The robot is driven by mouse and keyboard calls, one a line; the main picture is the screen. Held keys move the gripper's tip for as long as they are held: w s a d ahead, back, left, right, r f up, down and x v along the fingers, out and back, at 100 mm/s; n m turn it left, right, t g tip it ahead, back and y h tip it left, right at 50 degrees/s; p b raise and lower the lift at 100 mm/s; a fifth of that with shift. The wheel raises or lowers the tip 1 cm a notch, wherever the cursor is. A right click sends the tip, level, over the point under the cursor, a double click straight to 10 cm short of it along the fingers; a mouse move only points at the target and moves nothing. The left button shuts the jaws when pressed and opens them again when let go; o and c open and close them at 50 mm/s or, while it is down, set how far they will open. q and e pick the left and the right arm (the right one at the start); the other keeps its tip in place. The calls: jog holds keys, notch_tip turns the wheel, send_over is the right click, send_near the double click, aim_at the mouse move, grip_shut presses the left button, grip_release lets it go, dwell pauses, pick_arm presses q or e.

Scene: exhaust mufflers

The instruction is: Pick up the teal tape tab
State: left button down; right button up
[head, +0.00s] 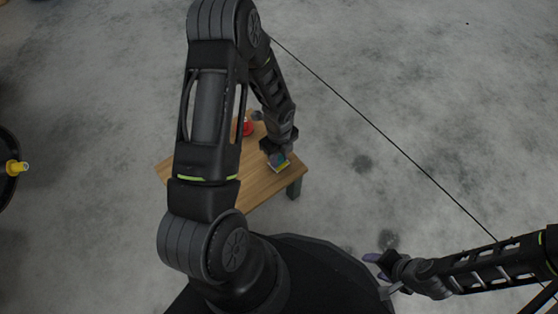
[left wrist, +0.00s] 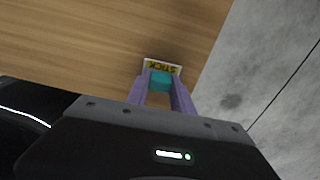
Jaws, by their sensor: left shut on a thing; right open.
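The teal tape tab (left wrist: 160,80) is a small teal block between the two purple fingertips of my left gripper (left wrist: 159,83) in the left wrist view. The fingers are closed on its sides. A small white card with a yellow label (left wrist: 162,67) lies just beyond it, at or on the wooden table. In the head view my left gripper (head: 278,162) is over the right end of the table, and the tab there is too small to make out clearly. My right gripper (head: 376,267) is open and empty at the lower right, away from the table.
The wooden table (head: 262,182) has a red object (head: 247,127) near its back, partly hidden by my left arm. A yellow object (head: 16,168) sits on a dark surface at the far left. The grey floor (head: 420,100) to the right is mostly clear.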

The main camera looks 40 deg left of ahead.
aim_at(279, 157)
pick_arm(q)
notch_tip(279, 157, up, 9)
jog(key=p, duration=0.4)
jog(key=shift+r, duration=0.5)
dwell(0.4)
